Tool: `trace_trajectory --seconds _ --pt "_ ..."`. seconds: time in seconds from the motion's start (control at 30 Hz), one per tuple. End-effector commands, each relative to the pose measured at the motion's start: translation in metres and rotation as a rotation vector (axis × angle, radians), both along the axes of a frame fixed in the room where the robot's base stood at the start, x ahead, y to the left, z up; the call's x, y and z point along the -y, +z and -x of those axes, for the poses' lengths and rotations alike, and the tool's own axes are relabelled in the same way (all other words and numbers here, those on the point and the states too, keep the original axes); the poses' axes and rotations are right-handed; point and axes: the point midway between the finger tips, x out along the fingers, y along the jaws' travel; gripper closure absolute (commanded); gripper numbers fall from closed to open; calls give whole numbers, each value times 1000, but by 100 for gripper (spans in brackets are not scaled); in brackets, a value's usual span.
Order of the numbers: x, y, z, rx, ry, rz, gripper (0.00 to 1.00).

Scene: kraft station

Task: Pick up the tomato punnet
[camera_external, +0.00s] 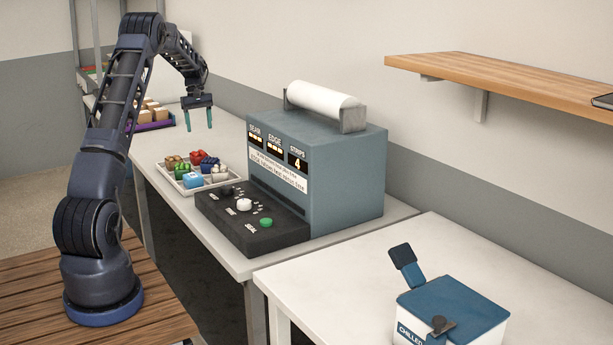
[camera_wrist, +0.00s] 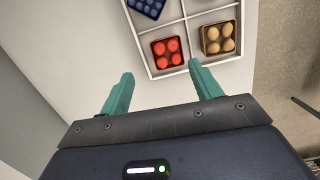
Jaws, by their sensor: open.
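The tomato punnet, a small open box with several round red tomatoes, shows in the wrist view (camera_wrist: 167,52) and at the back of the tray in the external view (camera_external: 197,156). It sits in one compartment of a white divided tray (camera_wrist: 186,20). My gripper (camera_external: 198,126) is open and empty, pointing down above the counter and apart from the punnet. In the wrist view its two teal fingers (camera_wrist: 162,82) are spread below the tomatoes in the picture. No finger touches the punnet.
A punnet of round tan items (camera_wrist: 217,38) sits in the compartment to the right, and a blue punnet (camera_wrist: 147,6) to the upper left. A sealing machine (camera_external: 335,165) with a control panel stands beside the tray. A purple crate (camera_external: 154,124) is farther back.

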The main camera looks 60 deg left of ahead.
Motion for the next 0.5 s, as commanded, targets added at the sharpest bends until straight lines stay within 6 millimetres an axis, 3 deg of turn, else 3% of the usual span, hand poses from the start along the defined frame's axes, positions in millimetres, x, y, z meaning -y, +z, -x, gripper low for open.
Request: trace_trajectory --seconds 0.17,0.5 --pt "-16 -16 6 -8 30 9 36" --pt "-11 -53 7 -8 32 10 36"
